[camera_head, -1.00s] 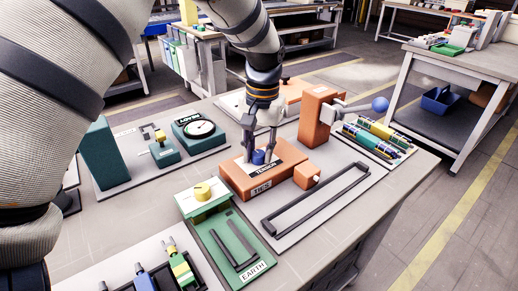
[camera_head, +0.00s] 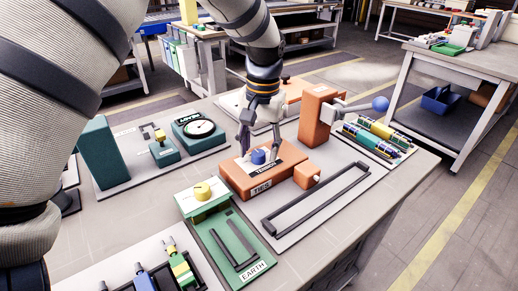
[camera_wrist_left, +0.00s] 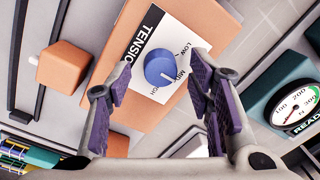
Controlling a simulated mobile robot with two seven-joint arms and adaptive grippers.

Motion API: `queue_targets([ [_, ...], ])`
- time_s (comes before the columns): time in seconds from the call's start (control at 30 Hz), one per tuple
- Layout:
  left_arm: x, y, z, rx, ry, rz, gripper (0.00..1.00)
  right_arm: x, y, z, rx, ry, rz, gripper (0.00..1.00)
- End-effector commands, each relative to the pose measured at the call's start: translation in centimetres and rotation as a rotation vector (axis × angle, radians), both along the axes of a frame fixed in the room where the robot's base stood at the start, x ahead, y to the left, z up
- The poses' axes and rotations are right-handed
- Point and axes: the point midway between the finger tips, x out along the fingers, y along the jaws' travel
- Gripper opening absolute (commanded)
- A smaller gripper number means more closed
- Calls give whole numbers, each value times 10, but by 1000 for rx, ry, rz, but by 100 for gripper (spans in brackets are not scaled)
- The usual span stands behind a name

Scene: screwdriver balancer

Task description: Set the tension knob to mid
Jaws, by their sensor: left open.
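The blue tension knob (camera_head: 258,156) stands on the orange block (camera_head: 238,179) with a white label reading TENSION and TIES on its front. In the left wrist view the knob (camera_wrist_left: 160,70) shows a pale pointer line toward the lower right, close to the MID mark; LOW and a partly hidden HIGH lie either side. My left gripper (camera_head: 259,148) is open and empty. Its two purple-padded fingers (camera_wrist_left: 164,90) are spread apart beneath the knob in the wrist view, not touching it. My right gripper is not in view.
A tall orange post with a blue-balled lever (camera_head: 380,104) rises behind right. A dial gauge (camera_head: 199,128) sits behind left. A black rectangular frame (camera_head: 315,197) lies to the right.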

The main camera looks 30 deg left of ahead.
Motion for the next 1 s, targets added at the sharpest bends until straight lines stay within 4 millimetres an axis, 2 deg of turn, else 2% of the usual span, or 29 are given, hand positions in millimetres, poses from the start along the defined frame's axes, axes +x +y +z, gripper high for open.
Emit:
queue_targets([
  [0.3, 2, -4, 83, 0, -7, 0, 47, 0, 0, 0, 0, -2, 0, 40],
  [0.43, 2, -5, 103, 0, -4, 0, 47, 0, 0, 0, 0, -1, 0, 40],
  [0.57, 1, -5, 111, -1, -1, 0, 47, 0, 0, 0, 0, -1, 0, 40],
  [1.0, 1, -5, 111, 0, -1, 0, 47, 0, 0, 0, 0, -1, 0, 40],
])
